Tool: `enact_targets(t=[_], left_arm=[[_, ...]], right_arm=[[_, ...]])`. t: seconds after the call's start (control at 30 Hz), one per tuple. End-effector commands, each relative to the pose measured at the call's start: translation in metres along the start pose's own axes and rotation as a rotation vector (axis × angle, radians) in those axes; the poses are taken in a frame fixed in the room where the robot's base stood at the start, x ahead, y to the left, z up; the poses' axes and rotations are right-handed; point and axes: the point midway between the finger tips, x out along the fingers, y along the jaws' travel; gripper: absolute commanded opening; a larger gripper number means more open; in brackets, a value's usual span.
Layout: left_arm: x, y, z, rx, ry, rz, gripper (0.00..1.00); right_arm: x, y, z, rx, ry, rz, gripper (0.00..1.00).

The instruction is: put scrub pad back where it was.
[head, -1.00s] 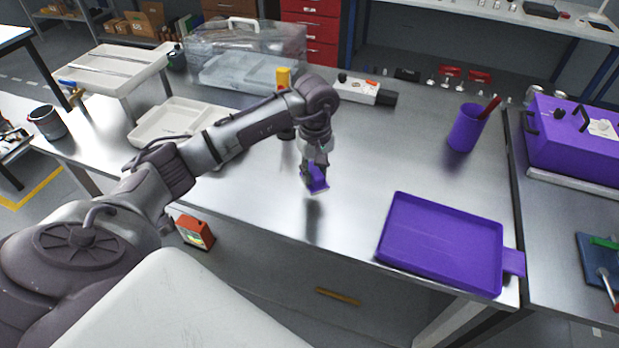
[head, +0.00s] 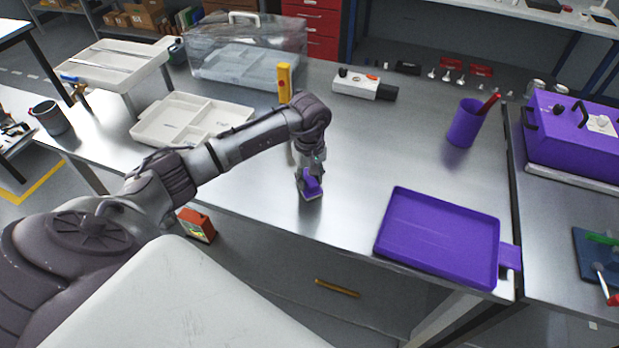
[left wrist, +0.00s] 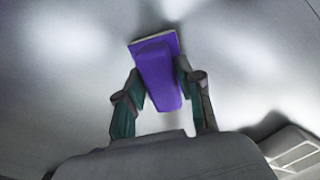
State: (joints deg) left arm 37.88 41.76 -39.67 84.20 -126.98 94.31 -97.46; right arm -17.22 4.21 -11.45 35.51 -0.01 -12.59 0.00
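The scrub pad (head: 312,188) is purple with a raised block handle and a pale lower edge. It is at the steel bench top (head: 350,222), left of the purple tray; it looks flat on the metal. My left gripper (head: 308,176) points down over it. In the left wrist view the pad (left wrist: 158,78) lies between the two fingers of my left gripper (left wrist: 160,88), which sit close against both sides of the handle. The face under the pad is hidden. My right gripper is not in view.
A purple tray (head: 440,236) lies empty at the front right. A purple cup (head: 464,124) with a red-handled tool stands behind it. The middle bench is clear.

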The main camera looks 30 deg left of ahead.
Motion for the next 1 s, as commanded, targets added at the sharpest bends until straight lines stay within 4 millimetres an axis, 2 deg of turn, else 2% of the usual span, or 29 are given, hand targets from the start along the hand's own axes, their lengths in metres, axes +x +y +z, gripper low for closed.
enact_targets(t=[0.03, 0.07, 0.37, 0.47, 0.5, 0.57, 0.8, 1.0], left_arm=[[0.000, 0.000, 0.000, 0.000, 0.000, -0.001, 0.50], [0.000, 0.000, 0.000, 0.000, -0.001, -0.001, 0.55], [-0.001, 0.000, 0.000, 0.000, -0.001, -0.002, 0.55], [-0.006, 0.000, 0.000, 0.000, 0.000, -0.001, 0.55], [-0.009, 0.001, -0.001, 0.000, 0.002, 0.001, 0.55], [-0.018, 0.001, -0.001, 0.000, 0.003, 0.002, 0.55], [-0.070, 0.001, -0.001, 0.000, 0.004, 0.004, 0.55], [-0.106, 0.001, -0.001, -0.001, 0.002, 0.001, 0.55]], right_arm=[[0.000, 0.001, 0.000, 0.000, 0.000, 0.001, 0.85], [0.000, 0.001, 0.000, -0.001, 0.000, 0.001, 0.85], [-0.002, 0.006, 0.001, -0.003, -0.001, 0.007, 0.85], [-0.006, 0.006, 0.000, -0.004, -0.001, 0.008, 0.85], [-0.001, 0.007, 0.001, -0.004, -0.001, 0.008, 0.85], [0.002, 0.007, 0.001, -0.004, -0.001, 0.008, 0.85], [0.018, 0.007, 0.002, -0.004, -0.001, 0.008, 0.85], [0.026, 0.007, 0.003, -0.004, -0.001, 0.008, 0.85]])
